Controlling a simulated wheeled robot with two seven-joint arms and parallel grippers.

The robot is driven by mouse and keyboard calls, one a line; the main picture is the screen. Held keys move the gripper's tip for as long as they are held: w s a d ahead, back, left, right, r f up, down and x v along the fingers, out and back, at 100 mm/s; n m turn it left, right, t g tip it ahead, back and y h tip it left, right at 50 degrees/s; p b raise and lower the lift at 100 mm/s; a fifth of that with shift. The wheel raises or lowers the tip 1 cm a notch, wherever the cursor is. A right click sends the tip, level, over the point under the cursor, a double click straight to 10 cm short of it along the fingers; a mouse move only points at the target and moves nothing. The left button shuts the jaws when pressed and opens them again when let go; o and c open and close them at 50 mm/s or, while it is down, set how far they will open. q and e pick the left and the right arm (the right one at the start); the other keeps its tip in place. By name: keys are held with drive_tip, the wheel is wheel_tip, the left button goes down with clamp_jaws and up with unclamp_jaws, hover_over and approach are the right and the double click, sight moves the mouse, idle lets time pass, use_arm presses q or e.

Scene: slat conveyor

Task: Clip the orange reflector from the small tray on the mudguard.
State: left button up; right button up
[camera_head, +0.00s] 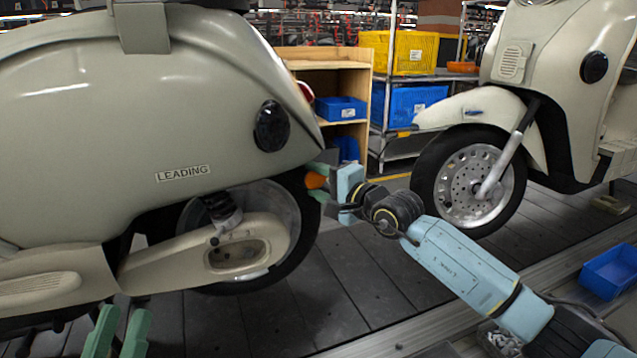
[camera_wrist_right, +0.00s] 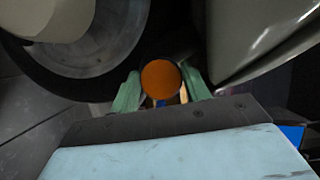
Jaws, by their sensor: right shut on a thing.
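The orange reflector (camera_head: 315,180) is a round disc held between the green fingers of my right gripper (camera_head: 322,182). In the right wrist view the reflector (camera_wrist_right: 161,80) shows face-on between the fingertips of the right gripper (camera_wrist_right: 165,90). It is close to the rear wheel and the lower rear edge of the scooter's body, where the mudguard (camera_head: 330,160) shows. I cannot tell whether the reflector touches the mudguard. My left gripper (camera_head: 118,335) is at the bottom left, in front of the scooter, its two green fingers apart with nothing visible between them.
The cream scooter (camera_head: 130,130) fills the left on the dark slat conveyor (camera_head: 340,290). A second scooter (camera_head: 560,70) stands behind it at the right. A blue bin (camera_head: 610,272) is at the right edge. A wooden shelf (camera_head: 345,85) and a rack with yellow (camera_head: 400,53) and blue crates stand at the back.

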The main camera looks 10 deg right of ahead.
drive_tip(key=shift+w, duration=0.1)
idle(0.3)
drive_tip(key=o, duration=1)
drive_tip(key=p+v, duration=0.4)
drive_tip(key=v, duration=0.9)
drive_tip(key=shift+d, duration=0.15)
